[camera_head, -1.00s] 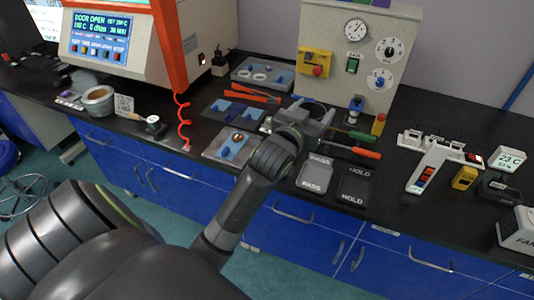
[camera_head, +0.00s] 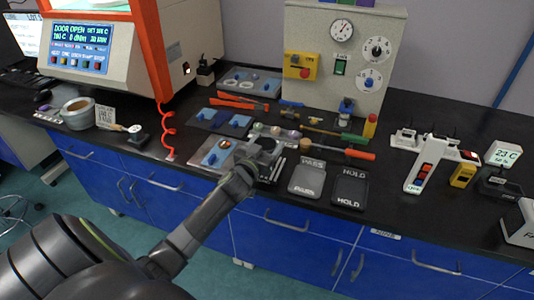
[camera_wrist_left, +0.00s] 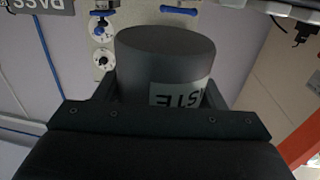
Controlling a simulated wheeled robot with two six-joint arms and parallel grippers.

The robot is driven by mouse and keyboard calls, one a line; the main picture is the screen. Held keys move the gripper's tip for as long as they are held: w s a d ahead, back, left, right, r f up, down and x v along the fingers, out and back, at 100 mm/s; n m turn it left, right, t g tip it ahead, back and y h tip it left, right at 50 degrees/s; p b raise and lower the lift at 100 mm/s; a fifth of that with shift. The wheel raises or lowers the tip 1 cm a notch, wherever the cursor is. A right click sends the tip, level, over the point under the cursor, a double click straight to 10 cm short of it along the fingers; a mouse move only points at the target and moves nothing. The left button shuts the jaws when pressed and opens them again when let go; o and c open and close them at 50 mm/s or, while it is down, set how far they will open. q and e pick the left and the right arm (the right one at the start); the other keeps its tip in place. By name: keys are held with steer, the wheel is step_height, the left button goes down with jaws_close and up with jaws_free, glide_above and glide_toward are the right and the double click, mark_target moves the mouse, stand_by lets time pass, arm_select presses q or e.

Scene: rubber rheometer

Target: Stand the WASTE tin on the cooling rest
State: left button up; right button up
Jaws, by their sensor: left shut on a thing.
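The WASTE tin is a dark grey cylinder with a pale label reading "STE" in the left wrist view (camera_wrist_left: 165,65). My left gripper (camera_wrist_left: 160,98) is shut on it, with a finger on each side. In the head view my left gripper (camera_head: 262,158) is over the bench, at the right end of a metal plate with a blue knob (camera_head: 208,158). It covers part of that plate, and the tin is hard to make out there. I cannot tell which thing is the cooling rest. My right gripper is not in view.
PASS (camera_head: 307,178) and HOLD (camera_head: 350,188) trays lie right of my gripper. Green (camera_head: 355,138) and orange-handled (camera_head: 359,154) tools lie behind them. A grey gauge panel (camera_head: 340,60) stands at the back. An orange-framed machine (camera_head: 100,45) stands left. Bench between HOLD tray and white device (camera_head: 425,165) is clear.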

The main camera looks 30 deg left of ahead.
arm_select(q)
steer(key=shift+f+b, duration=0.35)
steer(key=shift+f, duration=0.9)
steer(key=o, duration=1)
steer(key=shift+f, duration=0.1)
steer(key=shift+o, duration=0.2)
steer(key=shift+r, duration=0.2)
steer(key=shift+s+f, duration=0.15)
steer(key=shift+s, duration=0.2)
steer(key=s+d+b, duration=0.1)
steer(key=s, duration=1)
steer(key=shift+s+d+b, duration=0.15)
steer(key=shift+d+b, duration=0.1)
steer(key=shift+b, duration=0.15)
